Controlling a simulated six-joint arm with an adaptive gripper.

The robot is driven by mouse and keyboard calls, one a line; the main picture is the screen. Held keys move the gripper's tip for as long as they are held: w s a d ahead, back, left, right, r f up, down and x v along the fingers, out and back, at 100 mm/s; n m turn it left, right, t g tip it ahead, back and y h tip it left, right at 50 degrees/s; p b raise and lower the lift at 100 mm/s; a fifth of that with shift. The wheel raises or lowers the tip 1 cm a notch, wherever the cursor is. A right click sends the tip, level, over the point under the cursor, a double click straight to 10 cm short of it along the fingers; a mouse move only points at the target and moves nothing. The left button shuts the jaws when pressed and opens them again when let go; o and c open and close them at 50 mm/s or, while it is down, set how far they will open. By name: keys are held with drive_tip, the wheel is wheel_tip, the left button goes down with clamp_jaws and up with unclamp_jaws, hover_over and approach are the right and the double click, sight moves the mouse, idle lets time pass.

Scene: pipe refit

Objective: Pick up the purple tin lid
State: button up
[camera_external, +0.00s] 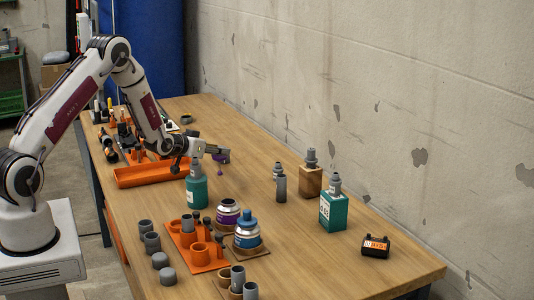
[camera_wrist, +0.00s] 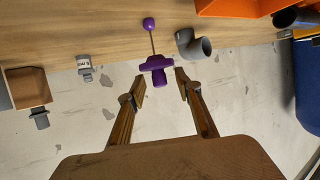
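The purple tin lid (camera_wrist: 157,65), with a thin stem ending in a purple ball, is ahead of my gripper (camera_wrist: 160,82) in the wrist view. Its knob lies between the two fingertips, with a visible gap on each side. My gripper is open. In the external view the lid (camera_external: 223,157) is just right of my gripper (camera_external: 213,150), stem and ball pointing down. I cannot see what supports it. A tin with a purple label (camera_external: 228,213) stands nearer the camera, beside a blue-topped tin (camera_external: 247,231).
A green bottle (camera_external: 196,189) stands below my gripper. An orange tray (camera_external: 150,175) lies to the left. A grey pipe elbow (camera_wrist: 194,46) is right of the lid in the wrist view. A wooden block (camera_external: 310,181) and green box (camera_external: 332,212) stand right.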

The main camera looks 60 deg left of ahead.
sight(217, 156)
idle(0.3)
clamp_jaws()
drive_tip(key=shift+r, duration=0.15)
wheel_tip(217, 156, up, 10)
idle(0.9)
idle(0.5)
